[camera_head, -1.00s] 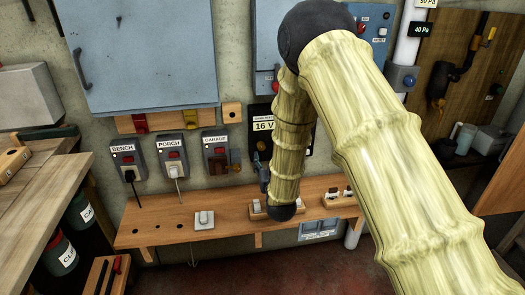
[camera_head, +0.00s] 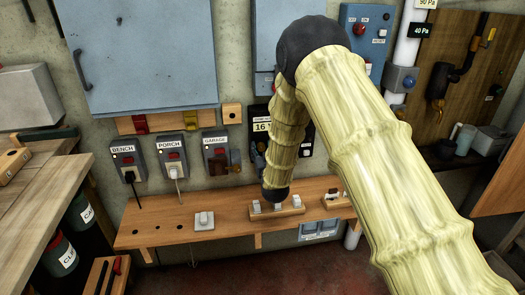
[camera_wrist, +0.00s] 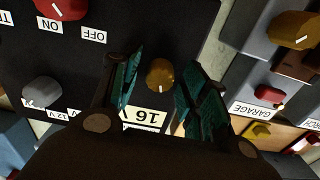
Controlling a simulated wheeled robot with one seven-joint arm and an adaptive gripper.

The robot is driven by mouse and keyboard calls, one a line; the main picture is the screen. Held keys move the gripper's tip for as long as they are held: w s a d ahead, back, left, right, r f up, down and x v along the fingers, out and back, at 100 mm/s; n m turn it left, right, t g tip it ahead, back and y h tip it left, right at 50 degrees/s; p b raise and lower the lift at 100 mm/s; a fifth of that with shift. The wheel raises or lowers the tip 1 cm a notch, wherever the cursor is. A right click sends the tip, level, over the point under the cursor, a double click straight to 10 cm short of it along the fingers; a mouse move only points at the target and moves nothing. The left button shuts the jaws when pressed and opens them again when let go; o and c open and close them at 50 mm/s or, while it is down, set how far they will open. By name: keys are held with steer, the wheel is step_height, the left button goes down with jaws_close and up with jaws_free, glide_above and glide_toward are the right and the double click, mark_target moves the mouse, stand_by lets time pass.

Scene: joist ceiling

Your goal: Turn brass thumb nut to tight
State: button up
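A round brass knob (camera_wrist: 160,75), the one that looks like the thumb nut, sits on a dark panel (camera_wrist: 95,65) in the wrist view. It has a small pale mark at its lower edge. My gripper (camera_wrist: 162,85) is open, with one teal-padded finger on each side of the knob and gaps between. I cannot tell how deep the fingertips reach. In the head view the panel (camera_head: 262,115) shows its "16 V" label, but my arm hides the knob and most of my gripper.
In the wrist view a red knob (camera_wrist: 63,8) and a grey knob (camera_wrist: 42,92) share the panel. The GARAGE box (camera_wrist: 272,75) with a brown knob (camera_wrist: 293,28) stands right. In the head view a wooden shelf (camera_head: 160,238) holding small switch blocks runs below the panel.

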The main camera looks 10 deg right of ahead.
steer(key=c, duration=0.7)
steer(key=shift+c, duration=0.2)
